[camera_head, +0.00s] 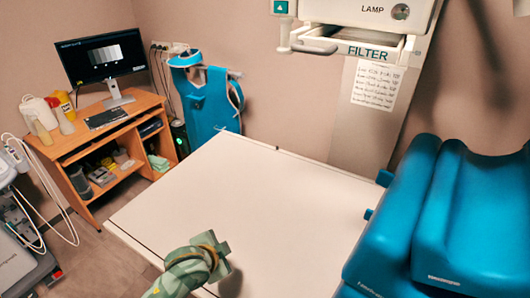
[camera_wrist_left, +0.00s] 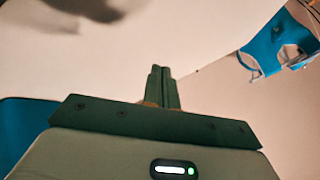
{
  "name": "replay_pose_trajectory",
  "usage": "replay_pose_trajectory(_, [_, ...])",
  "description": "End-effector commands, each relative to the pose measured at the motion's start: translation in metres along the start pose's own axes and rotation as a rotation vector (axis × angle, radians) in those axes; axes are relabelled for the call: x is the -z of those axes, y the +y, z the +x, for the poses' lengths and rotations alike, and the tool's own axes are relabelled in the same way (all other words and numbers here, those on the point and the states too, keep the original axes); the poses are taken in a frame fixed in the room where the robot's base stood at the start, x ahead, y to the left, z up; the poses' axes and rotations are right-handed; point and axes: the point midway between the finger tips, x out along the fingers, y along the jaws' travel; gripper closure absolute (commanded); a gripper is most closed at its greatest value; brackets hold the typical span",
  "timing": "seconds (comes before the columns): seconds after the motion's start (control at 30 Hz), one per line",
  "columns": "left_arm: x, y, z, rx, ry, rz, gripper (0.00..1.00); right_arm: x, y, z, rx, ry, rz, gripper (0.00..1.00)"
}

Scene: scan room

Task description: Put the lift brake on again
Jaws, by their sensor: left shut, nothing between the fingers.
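I cannot pick out a part marked as the lift brake. The tube head (camera_head: 365,12) hangs at the top of the head view, with a LAMP label and a round knob (camera_head: 400,11). Below are a FILTER tray (camera_head: 368,49) and a grey handle (camera_head: 315,48). My left gripper (camera_head: 223,248) is over the near part of the white table (camera_head: 250,195), well below and apart from the tube head. Its fingers (camera_wrist_left: 162,74) are together and empty in the left wrist view. My right gripper is out of view.
Large blue padded pieces (camera_head: 470,215) fill the right side. A blue apron (camera_head: 207,98) hangs on the wall behind the table, also visible in the wrist view (camera_wrist_left: 268,48). A wooden desk (camera_head: 105,140) with a monitor (camera_head: 100,60) stands at left. The tabletop is clear.

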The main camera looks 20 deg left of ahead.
Motion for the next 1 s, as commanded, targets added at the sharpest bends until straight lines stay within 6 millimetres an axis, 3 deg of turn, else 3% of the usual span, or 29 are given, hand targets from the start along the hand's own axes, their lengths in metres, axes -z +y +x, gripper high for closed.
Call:
replay_pose_trajectory(0.03, [0.018, -0.022, -0.003, 0.024, 0.049, 0.017, 1.00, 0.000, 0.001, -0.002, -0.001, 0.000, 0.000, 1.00])
replay_pose_trajectory(0.27, [0.095, -0.104, -0.028, 0.115, 0.262, 0.107, 1.00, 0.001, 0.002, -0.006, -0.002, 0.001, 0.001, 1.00])
replay_pose_trajectory(0.47, [0.157, -0.170, -0.070, 0.209, 0.442, 0.203, 1.00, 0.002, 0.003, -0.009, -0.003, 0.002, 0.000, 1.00])
replay_pose_trajectory(0.77, [0.239, -0.252, -0.165, 0.377, 0.696, 0.376, 1.00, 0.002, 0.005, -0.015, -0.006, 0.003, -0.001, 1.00])
replay_pose_trajectory(1.0, [0.288, -0.298, -0.262, 0.535, 0.882, 0.536, 1.00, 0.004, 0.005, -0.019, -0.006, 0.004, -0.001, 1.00])
